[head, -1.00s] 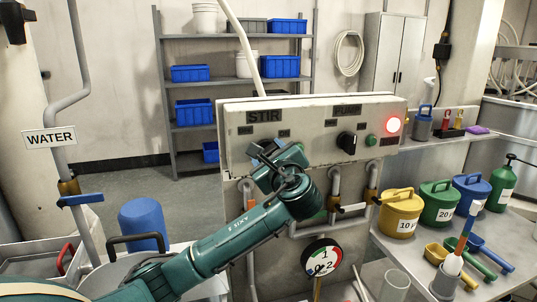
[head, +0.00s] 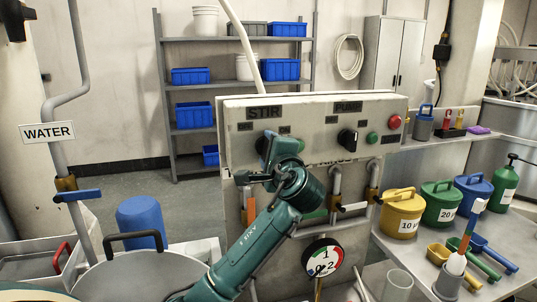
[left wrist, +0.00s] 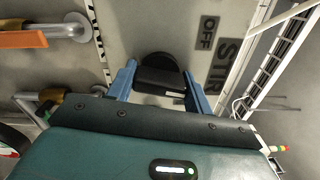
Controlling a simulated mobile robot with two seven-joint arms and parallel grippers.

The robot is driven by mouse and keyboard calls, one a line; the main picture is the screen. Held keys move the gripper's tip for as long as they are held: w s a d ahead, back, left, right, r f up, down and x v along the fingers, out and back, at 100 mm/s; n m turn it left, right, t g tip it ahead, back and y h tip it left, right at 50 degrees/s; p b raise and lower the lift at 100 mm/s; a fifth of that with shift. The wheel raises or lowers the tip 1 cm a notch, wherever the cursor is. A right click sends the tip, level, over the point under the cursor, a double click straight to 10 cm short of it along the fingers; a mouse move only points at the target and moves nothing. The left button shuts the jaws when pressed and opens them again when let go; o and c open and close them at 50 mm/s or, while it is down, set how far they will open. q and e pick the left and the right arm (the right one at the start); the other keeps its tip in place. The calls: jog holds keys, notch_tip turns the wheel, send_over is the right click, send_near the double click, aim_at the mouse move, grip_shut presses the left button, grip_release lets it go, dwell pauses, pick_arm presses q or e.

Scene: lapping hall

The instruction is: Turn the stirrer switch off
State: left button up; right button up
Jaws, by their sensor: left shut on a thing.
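The stirrer switch is a black rotary knob (left wrist: 160,76) on the beige control panel (head: 360,105), beside the STIR and OFF labels in the left wrist view. My left gripper (left wrist: 157,80) is shut on it, with one blue finger on each side of the knob's bar. A short white mark shows at one end of the bar. In the head view my left gripper (head: 268,146) is at the panel below the STIR label (head: 265,113) and hides the knob. My right gripper is not in view.
A second black knob (head: 347,139), a green button (head: 373,138) and an unlit red lamp (head: 395,121) sit on the panel's right half. Pipes with valves and a gauge (head: 323,258) are below. A pot (head: 140,275) stands at left, lidded tubs (head: 401,213) at right.

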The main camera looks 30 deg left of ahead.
pick_arm(q)
jog(key=shift+f+n+b, duration=0.1)
jog(key=shift+n+b, duration=0.25)
jog(key=shift+n, duration=0.75)
jog(key=o, duration=1)
jog(key=shift+d, duration=0.1)
jog(key=b+v, duration=0.2)
jog(key=v, duration=1.1)
